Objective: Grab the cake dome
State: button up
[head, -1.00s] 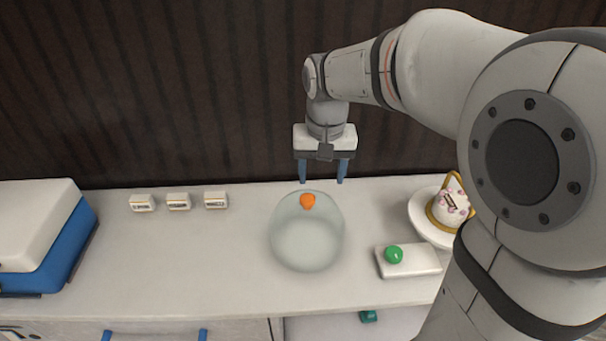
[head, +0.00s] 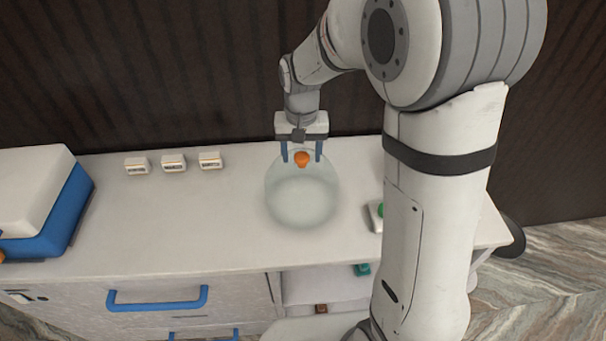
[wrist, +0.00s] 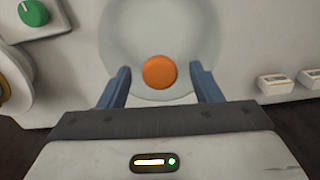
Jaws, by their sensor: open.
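The cake dome (head: 302,198) is a clear, round glass cover with an orange knob (head: 302,159) on top, standing on the white counter. My gripper (head: 302,157) is at the dome's top, pointing down, with its two blue fingers on either side of the knob in the head view. In the wrist view the orange knob (wrist: 159,72) lies between the tips of my open gripper (wrist: 160,78), with a gap on each side. The pale dome (wrist: 125,30) spreads out behind it. I cannot tell exactly how far down the fingers reach beside the knob.
Several small label blocks (head: 173,163) stand at the back left of the counter. A blue and white box (head: 70,215) is at the far left. A white block with a green knob (wrist: 34,13) lies right of the dome, partly behind my arm in the head view.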

grip_shut()
dwell(0.6)
